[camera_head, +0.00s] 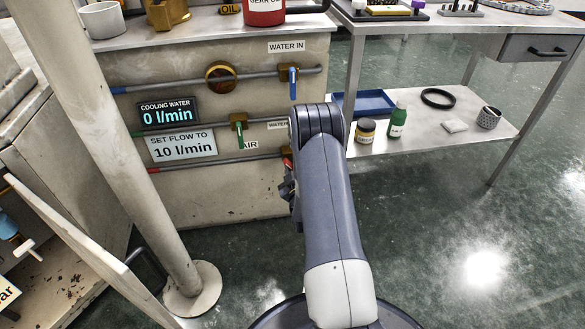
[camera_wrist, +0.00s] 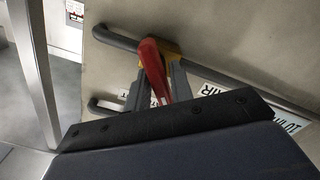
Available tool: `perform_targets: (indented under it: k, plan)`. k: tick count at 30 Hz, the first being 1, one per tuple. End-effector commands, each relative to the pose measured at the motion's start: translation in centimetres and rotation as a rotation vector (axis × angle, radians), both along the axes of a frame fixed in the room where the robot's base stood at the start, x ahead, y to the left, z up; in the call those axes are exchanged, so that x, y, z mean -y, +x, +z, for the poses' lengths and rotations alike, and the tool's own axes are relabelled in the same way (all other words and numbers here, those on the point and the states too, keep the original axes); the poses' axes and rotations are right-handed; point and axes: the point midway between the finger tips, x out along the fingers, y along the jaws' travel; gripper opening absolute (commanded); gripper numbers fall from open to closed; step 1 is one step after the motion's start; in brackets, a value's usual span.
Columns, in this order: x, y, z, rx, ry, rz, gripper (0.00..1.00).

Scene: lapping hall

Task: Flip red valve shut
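The red valve's lever (camera_wrist: 153,66) shows in the wrist view on a brass body (camera_wrist: 170,52) set in a grey pipe. It lies between the two fingers of my gripper (camera_wrist: 158,82), which stand apart on either side of it; a gap shows on the left side of the lever. Whether the right finger touches it I cannot tell. In the head view my gripper (camera_head: 287,190) is at the panel, mostly hidden by my arm. Only a bit of the red valve (camera_head: 287,153) shows there, at the right end of the AIR pipe (camera_head: 215,162).
A blue-handled valve (camera_head: 292,82) on the WATER IN pipe and a green-handled valve (camera_head: 239,133) on the pipe below sit above the red one. A display (camera_head: 168,112) reads 0 l/min. A post (camera_head: 125,150) stands left; a steel shelf (camera_head: 460,130) stands right.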

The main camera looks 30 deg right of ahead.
Motion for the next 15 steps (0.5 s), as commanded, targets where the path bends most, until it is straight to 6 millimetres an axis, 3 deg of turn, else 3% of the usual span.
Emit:
perform_targets:
  k: [7,15]
  plan:
    - [0.00,-0.02,-0.01,0.000,0.000,0.000,0.01]
    - [0.00,-0.03,-0.02,0.002,0.007,0.000,0.00]
